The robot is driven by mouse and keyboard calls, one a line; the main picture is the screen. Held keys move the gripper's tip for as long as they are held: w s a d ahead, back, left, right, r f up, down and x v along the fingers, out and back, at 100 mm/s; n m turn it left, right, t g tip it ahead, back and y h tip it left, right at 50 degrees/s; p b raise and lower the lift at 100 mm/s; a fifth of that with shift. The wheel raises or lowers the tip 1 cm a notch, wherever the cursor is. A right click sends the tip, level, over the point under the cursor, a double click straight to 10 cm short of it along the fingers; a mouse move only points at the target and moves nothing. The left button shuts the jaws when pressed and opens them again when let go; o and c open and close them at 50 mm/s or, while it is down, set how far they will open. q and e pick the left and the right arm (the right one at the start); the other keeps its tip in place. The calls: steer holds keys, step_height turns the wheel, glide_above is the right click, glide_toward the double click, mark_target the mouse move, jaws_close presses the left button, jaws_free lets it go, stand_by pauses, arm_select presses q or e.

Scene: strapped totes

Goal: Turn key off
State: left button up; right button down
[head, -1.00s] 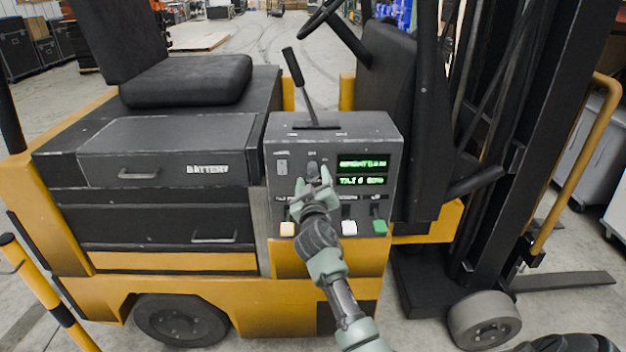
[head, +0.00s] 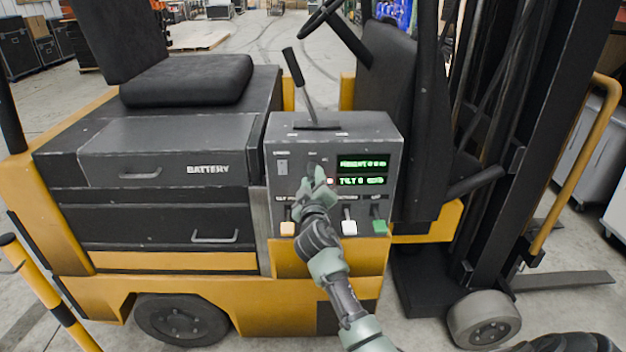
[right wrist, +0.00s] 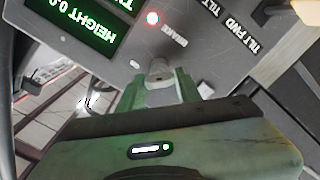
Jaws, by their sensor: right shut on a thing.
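The grey control panel (head: 375,150) stands upright on the side of the yellow and black forklift, with green displays on its right half. My right gripper (head: 314,178) is at the panel's middle, shut on the key (right wrist: 158,70). In the right wrist view the key shows as a small grey knob between the green fingertips of my gripper (right wrist: 160,88). The fingers hide part of the key, so its exact turn position is hard to tell. My left gripper is not in view.
A red light (right wrist: 153,18) is lit beside the key. A black lever (head: 300,85) rises from the panel top.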

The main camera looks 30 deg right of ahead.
steer(key=n+p, duration=0.1)
steer(key=n, duration=0.3)
steer(key=shift+n, duration=0.3)
steer(key=n+p, duration=0.1)
steer(key=n, duration=0.3)
steer(key=shift+f, duration=0.1)
steer(key=shift+n, duration=0.3)
steer(key=c, duration=1)
jaws_free()
steer(key=shift+o, duration=0.2)
steer(key=b+v, duration=0.1)
steer(key=v, duration=0.7)
steer(key=shift+d, duration=0.1)
